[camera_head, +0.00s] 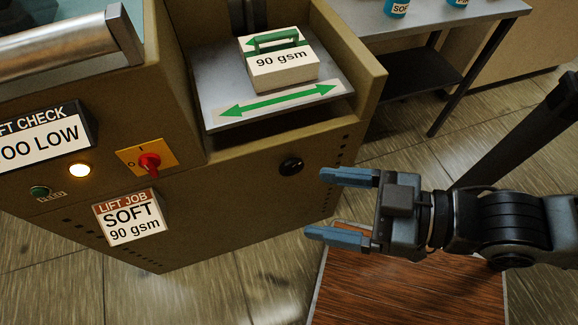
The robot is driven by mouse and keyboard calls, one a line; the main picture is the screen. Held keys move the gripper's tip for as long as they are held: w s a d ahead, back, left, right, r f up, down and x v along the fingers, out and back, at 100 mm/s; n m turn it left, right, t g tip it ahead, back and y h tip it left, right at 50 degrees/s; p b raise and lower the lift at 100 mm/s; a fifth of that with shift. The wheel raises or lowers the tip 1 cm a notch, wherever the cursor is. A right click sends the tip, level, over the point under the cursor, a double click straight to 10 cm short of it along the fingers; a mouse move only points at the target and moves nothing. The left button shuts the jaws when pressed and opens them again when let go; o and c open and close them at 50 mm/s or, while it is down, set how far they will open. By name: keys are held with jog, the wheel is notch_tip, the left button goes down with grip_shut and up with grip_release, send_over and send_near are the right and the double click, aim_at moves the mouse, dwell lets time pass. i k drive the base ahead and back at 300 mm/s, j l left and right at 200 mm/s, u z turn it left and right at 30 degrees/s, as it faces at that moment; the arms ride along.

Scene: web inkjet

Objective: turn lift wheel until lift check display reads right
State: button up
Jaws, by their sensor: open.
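The lift check display (45,136) is on the machine front at the far left, cut off by the picture edge. Its visible text reads "OO LOW". A small black round knob (291,166), which looks like the lift wheel, sits on the tan front panel below the platform. No label shows on it. My gripper (318,204) is open and empty, its two blue fingers pointing left. In the picture it is to the lower right of the knob, apart from it. Nothing hides the knob.
A red switch (150,162) on a yellow plate, a lit lamp (79,170) and a "SOFT 90 gsm" job card (130,218) are left of the knob. A "90 gsm" block (282,68) sits on the platform (215,78). A metal table (450,22) stands at the upper right.

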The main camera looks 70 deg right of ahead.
aim_at(291, 167)
jog(key=k+l, duration=0.75)
jog(key=l, duration=0.1)
